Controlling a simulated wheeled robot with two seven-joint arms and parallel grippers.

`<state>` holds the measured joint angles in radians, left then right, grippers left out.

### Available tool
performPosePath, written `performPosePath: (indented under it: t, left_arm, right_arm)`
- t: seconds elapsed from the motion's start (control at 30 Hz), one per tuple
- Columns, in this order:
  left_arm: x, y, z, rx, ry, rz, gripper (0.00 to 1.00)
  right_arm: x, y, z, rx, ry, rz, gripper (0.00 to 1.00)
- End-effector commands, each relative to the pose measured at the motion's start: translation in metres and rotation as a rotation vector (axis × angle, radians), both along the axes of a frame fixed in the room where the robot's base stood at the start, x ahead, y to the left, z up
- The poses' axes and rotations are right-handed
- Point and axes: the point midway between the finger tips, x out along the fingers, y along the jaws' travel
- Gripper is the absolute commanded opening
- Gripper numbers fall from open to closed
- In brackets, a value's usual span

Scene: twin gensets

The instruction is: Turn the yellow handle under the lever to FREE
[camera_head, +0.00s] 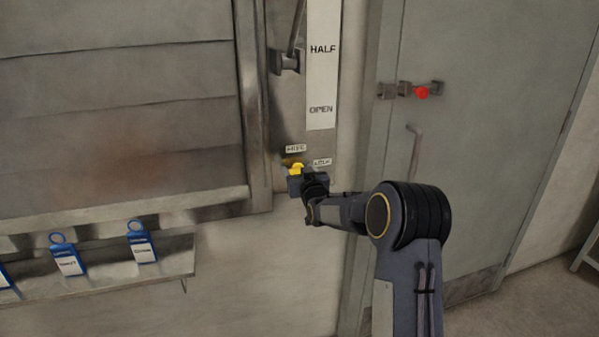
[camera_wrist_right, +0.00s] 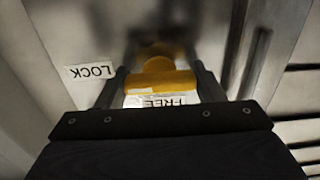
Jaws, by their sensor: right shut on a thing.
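The yellow handle (camera_head: 296,168) sits on the metal panel below the lever (camera_head: 296,30), between the FREE label (camera_head: 295,148) above and the LOCK label (camera_head: 322,161) to its right. My right gripper (camera_head: 299,180) is at the handle and partly hides it. In the right wrist view the yellow handle (camera_wrist_right: 160,82) lies between the two fingers of my right gripper (camera_wrist_right: 162,80), which is shut on it. The FREE label (camera_wrist_right: 162,101) shows upside down just below the handle, and the LOCK label (camera_wrist_right: 89,71) lies to the left. My left gripper is not in view.
A white scale strip (camera_head: 322,75) marked HALF and OPEN runs above the handle. A grey door (camera_head: 480,140) with a red knob (camera_head: 421,92) stands at the right. A ledge (camera_head: 100,275) with several blue tags (camera_head: 140,242) is at the lower left.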

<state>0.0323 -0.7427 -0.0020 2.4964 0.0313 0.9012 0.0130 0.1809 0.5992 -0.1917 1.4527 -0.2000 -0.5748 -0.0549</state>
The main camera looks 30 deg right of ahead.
Motion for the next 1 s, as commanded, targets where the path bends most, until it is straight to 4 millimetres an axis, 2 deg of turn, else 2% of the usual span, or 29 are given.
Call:
performPosePath:
  t: [0.27,0.47,1.0]
  left_arm:
    - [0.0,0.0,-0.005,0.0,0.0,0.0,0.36]
    - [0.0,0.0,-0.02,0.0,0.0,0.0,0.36]
    - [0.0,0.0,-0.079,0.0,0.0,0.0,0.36]
  right_arm:
    - [0.0,0.0,-0.001,-0.025,0.005,0.0,0.39]
    - [0.0,0.001,-0.003,-0.111,0.025,0.0,0.39]
    - [0.0,0.001,-0.005,-0.58,0.137,0.0,0.39]
